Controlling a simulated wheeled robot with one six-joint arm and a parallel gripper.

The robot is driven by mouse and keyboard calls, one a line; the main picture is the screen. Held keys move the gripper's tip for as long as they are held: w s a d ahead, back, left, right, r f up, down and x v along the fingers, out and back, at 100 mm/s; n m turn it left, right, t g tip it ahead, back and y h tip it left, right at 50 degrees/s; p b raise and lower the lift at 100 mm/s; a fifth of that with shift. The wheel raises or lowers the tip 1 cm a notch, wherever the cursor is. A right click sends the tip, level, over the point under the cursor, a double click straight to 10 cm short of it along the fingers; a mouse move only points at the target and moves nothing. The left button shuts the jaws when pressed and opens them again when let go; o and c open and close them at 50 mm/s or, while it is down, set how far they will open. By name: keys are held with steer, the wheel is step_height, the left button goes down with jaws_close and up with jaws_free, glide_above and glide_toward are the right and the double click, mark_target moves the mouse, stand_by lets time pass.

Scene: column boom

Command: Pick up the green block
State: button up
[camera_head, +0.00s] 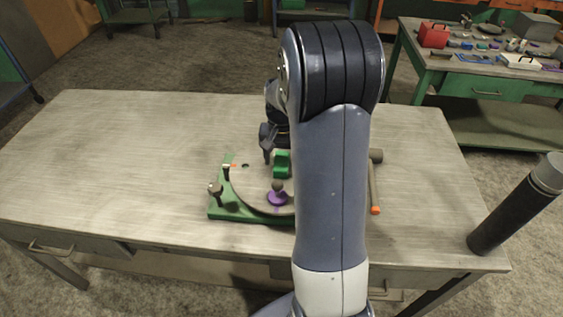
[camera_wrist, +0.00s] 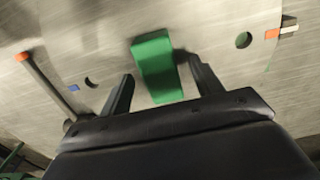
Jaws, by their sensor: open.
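The green block (camera_head: 281,166) stands on a round pale plate in the middle of the table in the head view. In the wrist view the green block (camera_wrist: 155,68) is between and just beyond the two fingertips of my gripper (camera_wrist: 157,82). The fingers are spread apart, with a gap to the block on both sides. In the head view my gripper (camera_head: 267,152) hangs beside the block at its upper left, partly hidden by my arm. I cannot tell how high the fingertips are above the plate.
The round plate (camera_head: 245,187) sits on a green base (camera_head: 222,212) with dark posts. A purple knobbed piece (camera_head: 277,198) is in front of the block. A hammer with an orange-tipped handle (camera_head: 375,197) lies to the right. The left of the table (camera_head: 110,160) is clear.

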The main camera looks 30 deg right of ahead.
mark_target(281, 160)
steer(key=shift+f, duration=0.8)
steer(key=shift+c, duration=0.3)
steer(key=c, duration=1)
steer(key=shift+r, duration=0.15)
step_height(281, 160, up, 10)
steer(key=shift+f+b, duration=0.1)
steer(key=shift+b, duration=0.45)
